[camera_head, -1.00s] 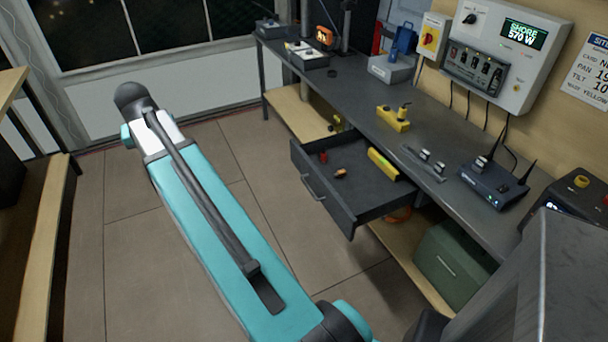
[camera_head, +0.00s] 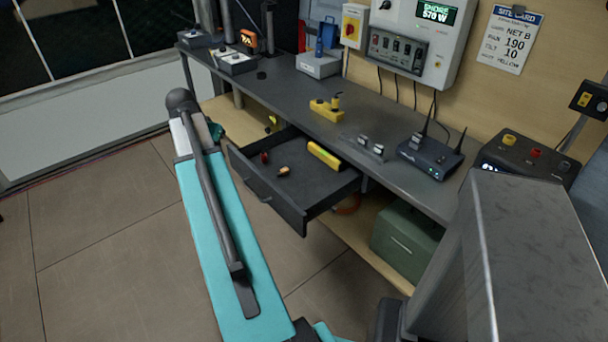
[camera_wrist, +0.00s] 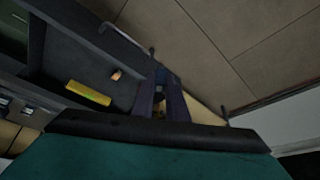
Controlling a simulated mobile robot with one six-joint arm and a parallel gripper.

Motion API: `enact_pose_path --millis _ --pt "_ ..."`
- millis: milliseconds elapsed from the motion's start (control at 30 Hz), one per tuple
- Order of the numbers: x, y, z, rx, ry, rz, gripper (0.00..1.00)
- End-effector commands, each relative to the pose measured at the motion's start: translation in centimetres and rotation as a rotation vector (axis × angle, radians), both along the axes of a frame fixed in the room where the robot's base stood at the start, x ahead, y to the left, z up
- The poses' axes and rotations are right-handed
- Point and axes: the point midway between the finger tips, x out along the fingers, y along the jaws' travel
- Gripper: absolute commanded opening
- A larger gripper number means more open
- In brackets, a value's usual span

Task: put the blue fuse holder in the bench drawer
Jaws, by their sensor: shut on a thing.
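The bench drawer (camera_head: 320,184) is pulled open under the dark bench, and its inside also shows in the wrist view (camera_wrist: 75,58). It holds a yellow bar (camera_head: 323,155), a small orange piece (camera_head: 284,172) and a small red piece (camera_head: 264,157). My gripper (camera_wrist: 161,84) shows in the wrist view, beside the drawer's edge. Its fingers are shut on a small dark-blue thing (camera_wrist: 160,75), seemingly the blue fuse holder, mostly hidden between them. In the head view my arm hides the gripper, left of the drawer.
The bench top (camera_head: 290,92) carries a yellow block (camera_head: 326,109), a router (camera_head: 430,158) and a grey box with a blue part (camera_head: 318,64). A green case (camera_head: 406,235) stands on the lower shelf right of the drawer. The floor left of my arm is clear.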

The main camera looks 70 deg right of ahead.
Motion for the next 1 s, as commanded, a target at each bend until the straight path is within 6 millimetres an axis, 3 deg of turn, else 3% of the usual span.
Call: enact_pose_path --millis 100,300,600,800,1000 --pt "-3.5 -2.9 -1.5 0.001 0.002 -0.108 0.00" --pt "-9.4 -7.0 -3.3 0.001 0.002 -0.283 0.00" --pt "-18.0 -11.3 -5.7 0.001 0.003 -0.516 0.00" --pt "-20.7 -12.4 -6.3 0.001 0.002 -0.586 0.00" --pt "-21.0 -12.5 -6.4 0.001 0.001 -0.595 0.00"
